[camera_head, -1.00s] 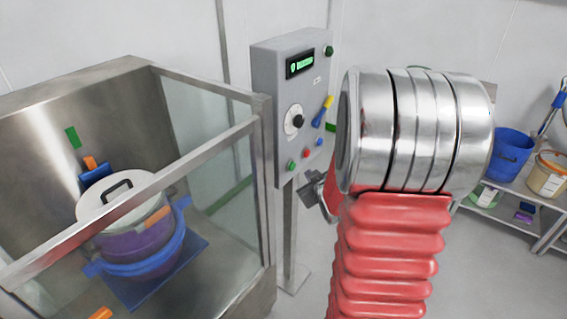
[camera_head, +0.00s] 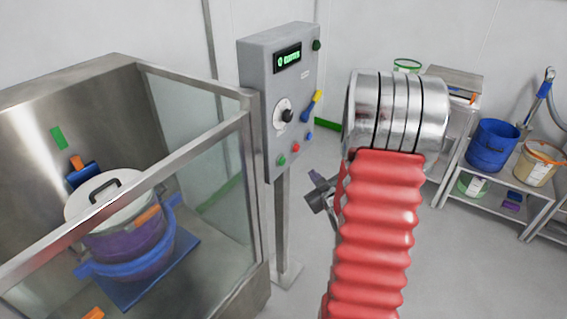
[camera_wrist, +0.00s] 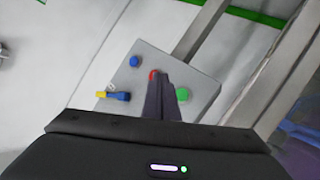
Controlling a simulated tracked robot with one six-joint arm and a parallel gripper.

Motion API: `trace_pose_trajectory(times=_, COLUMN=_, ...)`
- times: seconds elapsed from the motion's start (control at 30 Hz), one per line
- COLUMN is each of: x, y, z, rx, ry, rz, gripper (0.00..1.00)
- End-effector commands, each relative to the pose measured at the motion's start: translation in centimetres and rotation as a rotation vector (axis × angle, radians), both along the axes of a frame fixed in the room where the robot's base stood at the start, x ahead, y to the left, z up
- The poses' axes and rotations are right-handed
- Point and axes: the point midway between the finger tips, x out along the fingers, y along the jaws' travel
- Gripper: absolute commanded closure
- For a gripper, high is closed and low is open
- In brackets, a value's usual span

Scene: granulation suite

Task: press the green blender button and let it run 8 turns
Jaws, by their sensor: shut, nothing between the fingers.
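The grey control box (camera_head: 256,110) stands on a post and carries a lit green display (camera_head: 289,58), a dial and several buttons. The green button (camera_head: 281,160) is at its lower left, beside a red one (camera_head: 296,148) and a blue one (camera_head: 310,136). In the wrist view the green button (camera_wrist: 182,94) shows right of my gripper (camera_wrist: 160,82), whose shut fingers partly cover the red button (camera_wrist: 153,75). In the head view my gripper (camera_head: 312,178) is right of and below the buttons, apart from them. The blender vessel (camera_head: 118,235) with white lid sits behind the glass guard.
A steel frame with glass panels (camera_head: 195,130) encloses the vessel, close left of the box. A yellow and blue lever handle (camera_head: 314,104) juts from the box's face. Shelves with a blue bucket (camera_head: 492,146) stand at the right.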

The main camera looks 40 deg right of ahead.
Motion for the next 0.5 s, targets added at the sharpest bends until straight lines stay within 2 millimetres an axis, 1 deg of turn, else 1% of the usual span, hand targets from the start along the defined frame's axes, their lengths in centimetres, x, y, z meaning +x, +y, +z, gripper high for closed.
trace_pose_trajectory(times=0.5, x=4.9, y=1.8, z=0.0, rx=0.001, ry=0.000, rz=0.002, gripper=1.00)
